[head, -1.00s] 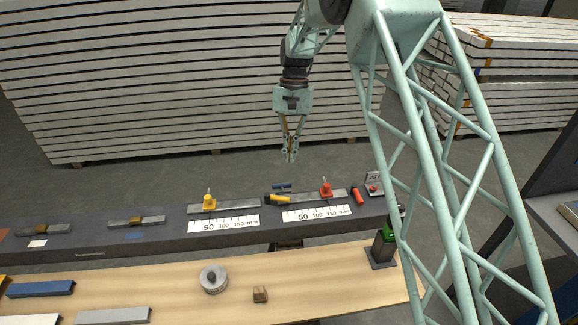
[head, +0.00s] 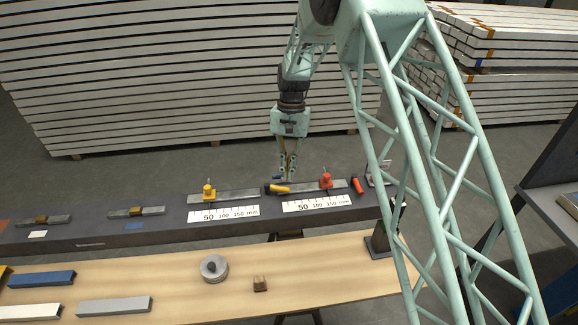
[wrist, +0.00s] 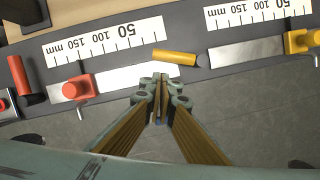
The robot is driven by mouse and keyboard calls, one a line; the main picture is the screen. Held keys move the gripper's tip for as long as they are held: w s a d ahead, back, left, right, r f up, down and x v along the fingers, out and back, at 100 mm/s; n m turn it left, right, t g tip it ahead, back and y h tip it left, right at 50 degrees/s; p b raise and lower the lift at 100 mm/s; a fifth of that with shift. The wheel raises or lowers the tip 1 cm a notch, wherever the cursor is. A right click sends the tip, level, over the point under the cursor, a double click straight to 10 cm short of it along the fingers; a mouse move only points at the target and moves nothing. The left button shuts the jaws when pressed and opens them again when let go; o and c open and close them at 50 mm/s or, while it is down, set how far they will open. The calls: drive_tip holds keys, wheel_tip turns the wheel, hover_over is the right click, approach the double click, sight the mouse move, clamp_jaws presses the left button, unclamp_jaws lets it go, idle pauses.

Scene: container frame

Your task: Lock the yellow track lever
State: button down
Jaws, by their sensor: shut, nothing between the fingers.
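The yellow track lever (head: 279,189) is a yellow handle with a dark end, lying nearly along the rail at the right end of the yellow slider's track (head: 230,195). In the wrist view the yellow lever (wrist: 176,57) lies just beyond the fingertips and slightly to their right. The yellow slider (head: 209,192) stands near the left end of that track. My gripper (head: 287,178) is shut and empty, pointing down close behind the lever. In the wrist view its closed fingertips (wrist: 160,84) appear apart from the lever, though contact is hard to judge.
A red slider (head: 326,181) sits on the right track, with an orange-red lever (head: 357,186) turned across its end. White millimetre scales (head: 223,213) lie in front.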

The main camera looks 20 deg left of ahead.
drive_tip(key=shift+s+d+f, duration=0.1)
drive_tip(key=shift+s+f, duration=0.15)
drive_tip(key=shift+s, duration=0.8)
